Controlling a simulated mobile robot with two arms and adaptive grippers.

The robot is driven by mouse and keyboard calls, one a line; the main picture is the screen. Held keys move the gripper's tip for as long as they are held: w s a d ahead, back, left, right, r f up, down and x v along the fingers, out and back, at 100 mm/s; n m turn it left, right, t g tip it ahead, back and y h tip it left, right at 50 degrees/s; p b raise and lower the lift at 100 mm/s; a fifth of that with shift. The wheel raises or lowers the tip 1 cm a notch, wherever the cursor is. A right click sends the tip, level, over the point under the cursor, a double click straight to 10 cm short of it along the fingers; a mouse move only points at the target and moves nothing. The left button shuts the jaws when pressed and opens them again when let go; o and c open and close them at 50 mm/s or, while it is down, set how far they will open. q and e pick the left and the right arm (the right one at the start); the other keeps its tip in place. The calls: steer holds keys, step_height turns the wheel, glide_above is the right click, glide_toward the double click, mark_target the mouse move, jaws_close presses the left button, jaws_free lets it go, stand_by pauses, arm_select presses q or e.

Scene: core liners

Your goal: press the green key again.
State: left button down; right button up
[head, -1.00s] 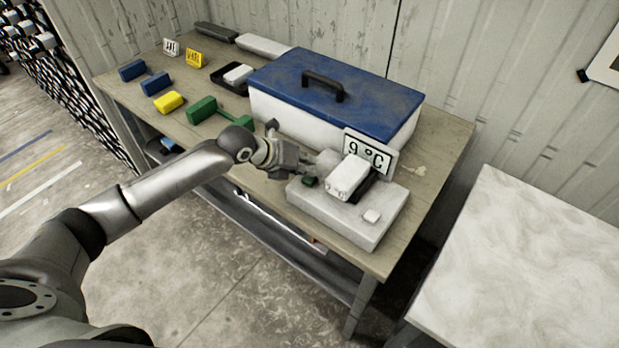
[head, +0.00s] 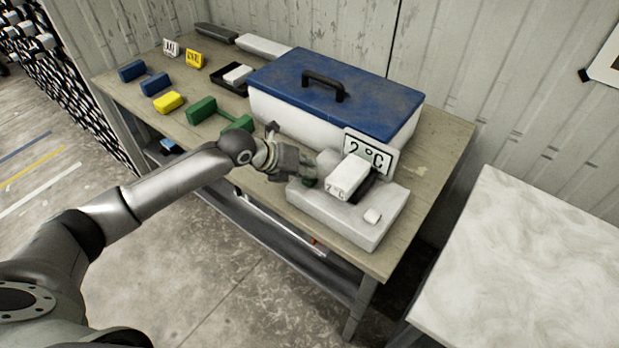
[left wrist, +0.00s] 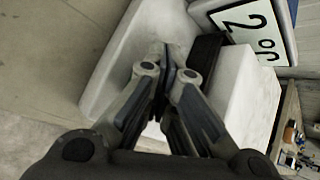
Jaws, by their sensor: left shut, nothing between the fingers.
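A pale grey device base (head: 345,222) sits at the table's near right corner. It carries a white block (head: 347,178) and a small white key (head: 371,216). A sign (head: 368,153) behind the block reads "2 °C"; the sign also shows in the left wrist view (left wrist: 262,28). The green key (head: 309,183) is at the base's left end, mostly covered by my left gripper (head: 308,172). My left gripper is shut and empty, its fingertips at or just above the key; I cannot tell contact. In the left wrist view the closed fingers (left wrist: 166,68) hide the key. My right gripper is out of view.
A white box with a blue lid (head: 335,88) stands close behind the device. Green (head: 202,110), yellow (head: 168,102) and blue (head: 132,71) blocks lie farther left, with a black tray (head: 231,79). A pale marble-like table (head: 530,270) is at the right.

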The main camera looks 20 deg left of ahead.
arm_select(q)
steer(key=shift+f, duration=0.1)
stand_by(0.3)
steer(key=shift+r+p, duration=0.65)
steer(key=shift+r, duration=0.3)
step_height(320, 180, up, 5)
steer(key=p, duration=0.3)
steer(key=shift+p, duration=0.35)
steer(key=shift+f, duration=0.1)
stand_by(0.3)
